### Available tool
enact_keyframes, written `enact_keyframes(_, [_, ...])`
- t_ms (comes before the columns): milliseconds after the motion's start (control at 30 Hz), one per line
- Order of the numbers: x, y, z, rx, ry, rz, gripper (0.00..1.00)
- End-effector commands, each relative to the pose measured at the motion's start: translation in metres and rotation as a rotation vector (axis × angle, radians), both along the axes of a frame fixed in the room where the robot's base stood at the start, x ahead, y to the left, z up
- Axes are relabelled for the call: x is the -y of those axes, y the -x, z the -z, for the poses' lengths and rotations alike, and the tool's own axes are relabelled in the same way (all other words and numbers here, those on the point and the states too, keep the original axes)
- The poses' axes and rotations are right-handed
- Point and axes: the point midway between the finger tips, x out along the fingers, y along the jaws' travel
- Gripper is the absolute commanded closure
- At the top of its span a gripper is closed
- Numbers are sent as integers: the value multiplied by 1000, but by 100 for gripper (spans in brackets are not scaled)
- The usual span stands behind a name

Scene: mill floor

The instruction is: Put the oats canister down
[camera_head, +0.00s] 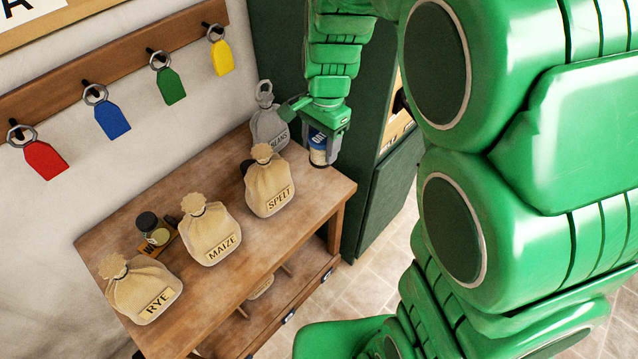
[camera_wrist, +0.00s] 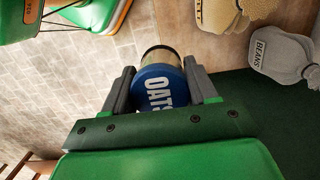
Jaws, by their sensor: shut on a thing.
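The oats canister (camera_head: 318,154) has a blue lid or label with white lettering and a pale lower part. My gripper (camera_head: 318,137) is shut on it at the far right end of the wooden table (camera_head: 222,279). In the wrist view my gripper (camera_wrist: 161,82) has its two dark fingers on either side of the blue canister (camera_wrist: 160,91), whose "OATS" lettering shows. The canister looks upright, close to the table's right edge. I cannot tell whether its base touches the tabletop.
A grey beans sack (camera_head: 268,127) stands just left of the canister. Sacks of spelt (camera_head: 269,184), maize (camera_head: 210,232) and rye (camera_head: 143,289) line the table. A dark-lidded jar (camera_head: 152,228) stands behind. A green cabinet (camera_head: 385,195) is right of the table.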

Motion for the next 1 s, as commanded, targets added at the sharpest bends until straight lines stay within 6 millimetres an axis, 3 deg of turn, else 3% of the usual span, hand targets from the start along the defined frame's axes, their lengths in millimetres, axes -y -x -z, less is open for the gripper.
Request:
enact_keyframes(367, [30,25,5,-5,-2,-16,81])
enact_keyframes(1000, [28,24,94,-6,-2,-16,81])
